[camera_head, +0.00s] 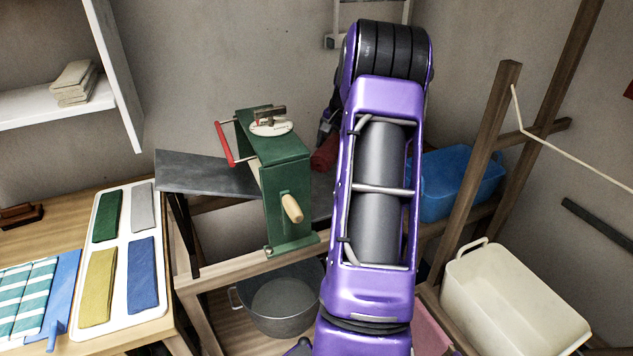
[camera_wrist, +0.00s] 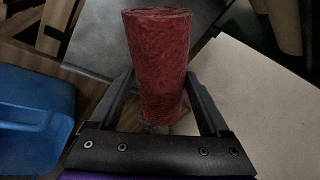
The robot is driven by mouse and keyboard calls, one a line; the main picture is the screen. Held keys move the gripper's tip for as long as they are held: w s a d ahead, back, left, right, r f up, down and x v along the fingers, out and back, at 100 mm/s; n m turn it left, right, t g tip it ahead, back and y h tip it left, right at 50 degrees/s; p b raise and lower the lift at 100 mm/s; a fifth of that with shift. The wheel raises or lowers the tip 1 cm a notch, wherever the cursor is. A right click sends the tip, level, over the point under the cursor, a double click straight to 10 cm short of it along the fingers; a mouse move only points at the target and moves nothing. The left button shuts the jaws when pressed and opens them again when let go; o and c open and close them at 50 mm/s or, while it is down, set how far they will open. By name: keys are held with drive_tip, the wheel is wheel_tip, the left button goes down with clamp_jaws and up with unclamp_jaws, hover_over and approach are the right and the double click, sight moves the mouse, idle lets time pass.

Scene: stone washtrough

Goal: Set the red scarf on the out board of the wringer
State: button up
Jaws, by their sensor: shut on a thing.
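The red scarf (camera_head: 325,153) is a rolled bundle just right of the green wringer (camera_head: 283,170), partly hidden by my arm. In the wrist view the scarf (camera_wrist: 160,60) fills the space between the fingers of my gripper (camera_wrist: 163,88), which is shut on it. In the head view my gripper is mostly hidden behind my arm. The wringer has a red-handled frame and a wooden crank grip. A grey board (camera_head: 205,176) extends from its left side, bare. Another grey board (camera_head: 321,195) shows on its right, below the scarf. Whether the scarf touches it, I cannot tell.
A blue tub (camera_head: 460,185) stands right of my arm, with a cream tub (camera_head: 510,305) nearer. A grey pot (camera_head: 282,300) sits below the wringer. A white tray (camera_head: 127,205) with several folded cloths is at left. A wooden post (camera_head: 480,160) rises at right.

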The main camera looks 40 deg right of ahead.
drive_tip(key=shift+w+f+b, duration=0.15)
drive_tip(key=shift+b, duration=0.45)
drive_tip(key=shift+f+b, duration=0.1)
drive_tip(key=shift+b, duration=0.55)
drive_tip(key=shift+n+b, duration=0.4)
drive_tip(key=shift+b, duration=0.65)
drive_tip(key=shift+f, duration=0.35)
wheel_tip(320, 180, down, 9)
drive_tip(key=shift+r+b, duration=0.15)
drive_tip(key=shift+b, duration=0.55)
drive_tip(key=o, duration=1.5)
drive_tip(key=shift+a, duration=0.1)
drive_tip(key=shift+c, duration=0.2)
